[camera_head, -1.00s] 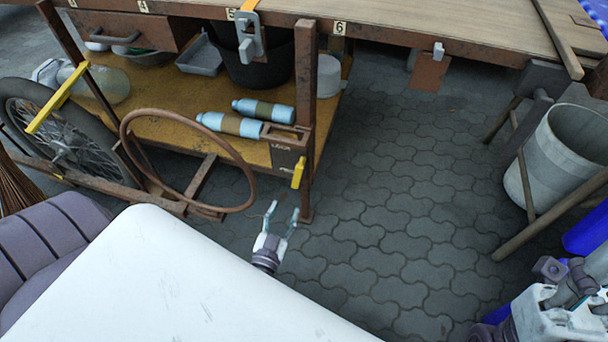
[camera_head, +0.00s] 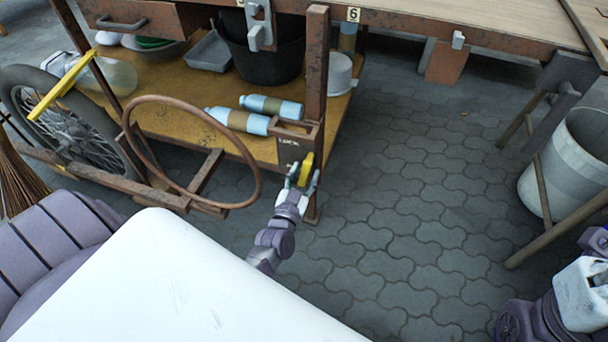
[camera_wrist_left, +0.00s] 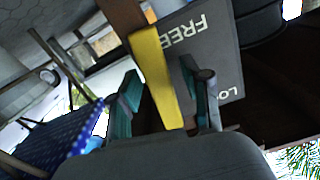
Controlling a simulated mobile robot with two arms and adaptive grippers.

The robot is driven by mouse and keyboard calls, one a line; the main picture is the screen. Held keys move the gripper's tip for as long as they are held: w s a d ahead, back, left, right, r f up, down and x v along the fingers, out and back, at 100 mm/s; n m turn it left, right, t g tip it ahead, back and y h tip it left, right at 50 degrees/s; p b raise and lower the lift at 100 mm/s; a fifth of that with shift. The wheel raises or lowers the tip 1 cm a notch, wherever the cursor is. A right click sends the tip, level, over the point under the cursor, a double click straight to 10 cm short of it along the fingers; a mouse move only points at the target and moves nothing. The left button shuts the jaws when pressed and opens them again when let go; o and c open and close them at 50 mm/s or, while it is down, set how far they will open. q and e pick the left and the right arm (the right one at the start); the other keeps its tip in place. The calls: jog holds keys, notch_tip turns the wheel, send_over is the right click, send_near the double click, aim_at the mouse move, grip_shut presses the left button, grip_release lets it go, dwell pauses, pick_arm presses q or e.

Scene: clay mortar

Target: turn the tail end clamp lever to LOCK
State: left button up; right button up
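The clamp lever (camera_head: 306,167) is a yellow bar at the tail end of the lower shelf, beside a dark plate (camera_head: 288,150) lettered LOCK at its top. In the left wrist view the plate (camera_wrist_left: 200,45) reads FREE near the lever (camera_wrist_left: 157,75), with LO partly visible farther off. The lever lies along the FREE side. My left gripper (camera_head: 303,182) has its fingers on either side of the lever. In the wrist view the gripper (camera_wrist_left: 165,103) is open, with gaps between lever and fingers. My right arm shows at the right edge; its fingers are not visible.
A rusty table leg (camera_head: 316,90) stands right behind the lever. A rusty hoop (camera_head: 190,102) is to the left, and blue-white bottles (camera_head: 238,120) lie on the shelf (camera_head: 180,110). A grey bucket (camera_head: 565,170) stands right. Paved floor (camera_head: 410,200) between is clear.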

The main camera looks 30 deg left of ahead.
pick_arm(q)
grip_shut()
